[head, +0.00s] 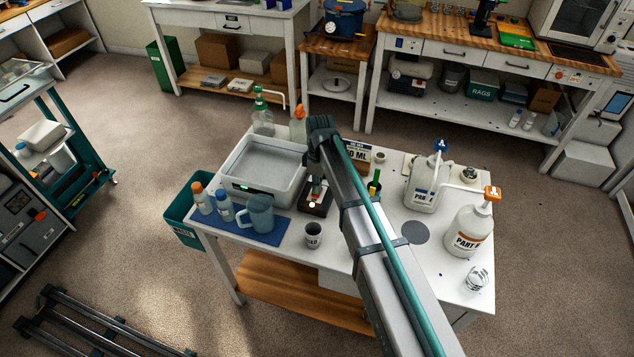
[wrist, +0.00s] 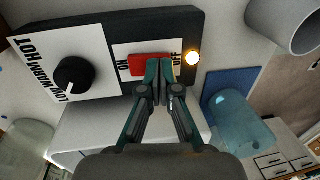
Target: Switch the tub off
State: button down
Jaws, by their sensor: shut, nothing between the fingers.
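The white tub (head: 239,163) stands at the table's left, with a small green light on its front. A dark control box (head: 318,207) sits at its right. In the wrist view the control box (wrist: 215,30) shows a black knob (wrist: 73,75) marked LOW, WARM, HOT and a red switch (wrist: 146,65) between ON and OFF labels. A lamp (wrist: 193,58) by OFF glows. My gripper (wrist: 158,64) is shut and empty, its tips over the switch's OFF-side end; I cannot tell whether they touch it. In the head view the fingers are partly hidden by my arm.
A mug (head: 313,235) stands just in front of the box. A blue jug (head: 260,214) and two small bottles stand on a blue mat (head: 238,232) at left. Two pump bottles, a jug labelled PART (head: 421,190) and another (head: 466,232), stand right of my arm.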

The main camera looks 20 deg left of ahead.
jog(key=shift+s+f+t+b, duration=0.3)
jog(key=shift+f+b, duration=0.2)
jog(key=shift+b, duration=0.35)
jog(key=shift+w+r, duration=0.1)
jog(key=shift+r, duration=0.15)
jog(key=shift+w, duration=0.15)
jog(key=shift+w+r, duration=0.1)
jog(key=shift+w, duration=0.65)
jog(key=shift+r+p, duration=0.15)
jog(key=shift+p, duration=0.2)
notch_tip(320, 180, up, 14)
jog(key=w+b, duration=0.1)
jog(key=w, duration=0.1)
jog(key=shift+f+b, duration=0.2)
jog(key=shift+b, duration=0.1)
